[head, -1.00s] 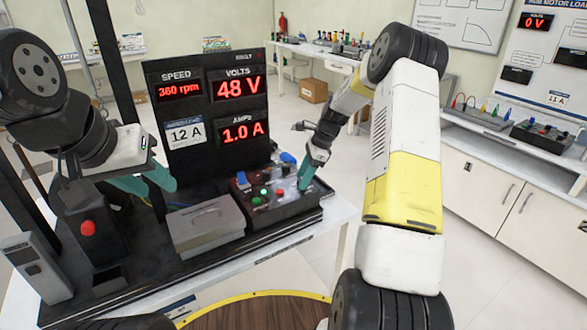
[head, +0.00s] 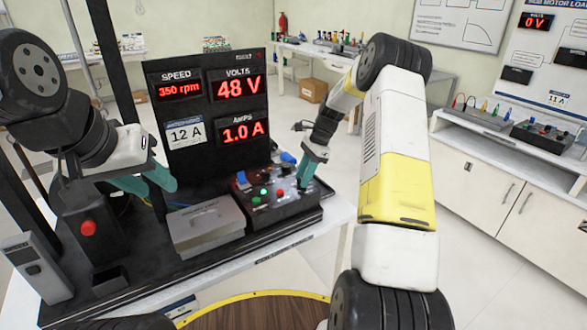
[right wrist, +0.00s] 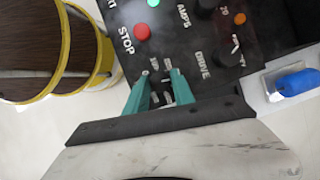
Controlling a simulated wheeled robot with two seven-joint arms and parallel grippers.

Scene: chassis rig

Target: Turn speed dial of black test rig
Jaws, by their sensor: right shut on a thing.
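The black test rig (head: 222,150) stands on the bench with a tall display panel. Its speed display (head: 179,90) reads 350 rpm, with 48 V and 1.0 A beside it. My right gripper (head: 303,180) is down at the right end of the rig's control box (head: 285,208). In the right wrist view its teal fingers (right wrist: 160,84) are closed on both sides of a small dark dial (right wrist: 161,97), partly hidden between them; its label is hard to read. My left gripper (head: 150,184) is open and empty in front of the panel's left side.
A red STOP button (right wrist: 142,32) and a green button (head: 264,192) are close to the dial. A blue part (right wrist: 297,82) lies beside the box. A grey lidded box (head: 206,228) and a red emergency button (head: 88,228) stand further left.

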